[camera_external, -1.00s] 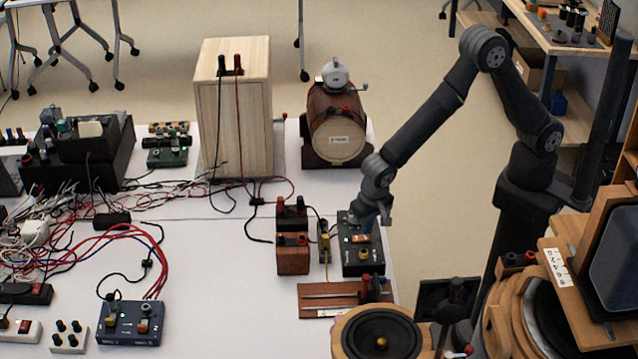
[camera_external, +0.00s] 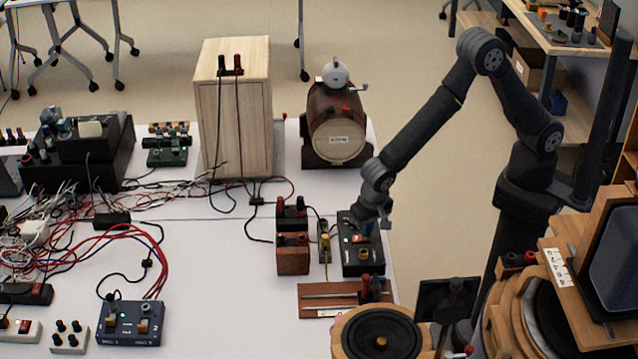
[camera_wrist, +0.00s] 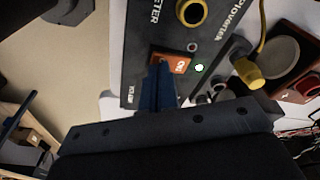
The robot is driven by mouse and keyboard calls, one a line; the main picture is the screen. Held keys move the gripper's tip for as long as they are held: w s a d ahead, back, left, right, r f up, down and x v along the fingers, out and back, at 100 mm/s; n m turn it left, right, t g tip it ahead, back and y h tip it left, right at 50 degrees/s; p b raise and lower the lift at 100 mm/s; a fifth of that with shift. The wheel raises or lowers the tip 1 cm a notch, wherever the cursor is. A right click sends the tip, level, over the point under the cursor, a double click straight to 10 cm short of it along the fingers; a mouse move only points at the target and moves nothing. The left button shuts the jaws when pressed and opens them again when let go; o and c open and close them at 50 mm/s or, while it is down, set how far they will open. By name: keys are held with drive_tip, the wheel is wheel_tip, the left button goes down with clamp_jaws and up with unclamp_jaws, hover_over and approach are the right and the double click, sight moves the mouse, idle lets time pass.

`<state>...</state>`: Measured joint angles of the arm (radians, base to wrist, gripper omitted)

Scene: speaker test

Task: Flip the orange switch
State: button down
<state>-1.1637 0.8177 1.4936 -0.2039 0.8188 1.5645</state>
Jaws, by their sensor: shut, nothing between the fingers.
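The orange switch (camera_external: 361,239) sits on the top panel of a black box (camera_external: 362,268) near the right edge of the white table. In the wrist view the switch (camera_wrist: 179,63) bears white lettering, and a green light (camera_wrist: 199,68) glows beside it. My gripper (camera_external: 364,226) is shut and empty, just above the box at the far side of the switch. In the wrist view its blue fingers (camera_wrist: 159,68) overlap the left part of the switch and hide some of it. I cannot tell whether they touch it.
A yellow plug (camera_wrist: 247,73) with a cable stands close to the box. Brown wooden blocks (camera_external: 293,259) with terminals are to its left. A barrel-shaped device (camera_external: 337,125) stands behind, and a round speaker (camera_external: 378,332) is in front. The table's right edge is close.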

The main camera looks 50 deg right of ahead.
drive_tip(key=shift+f, duration=0.25)
drive_tip(key=shift+r, duration=3.55)
drive_tip(key=shift+f, duration=0.1)
wheel_tip(320, 180, down, 7)
drive_tip(key=shift+r, duration=0.1)
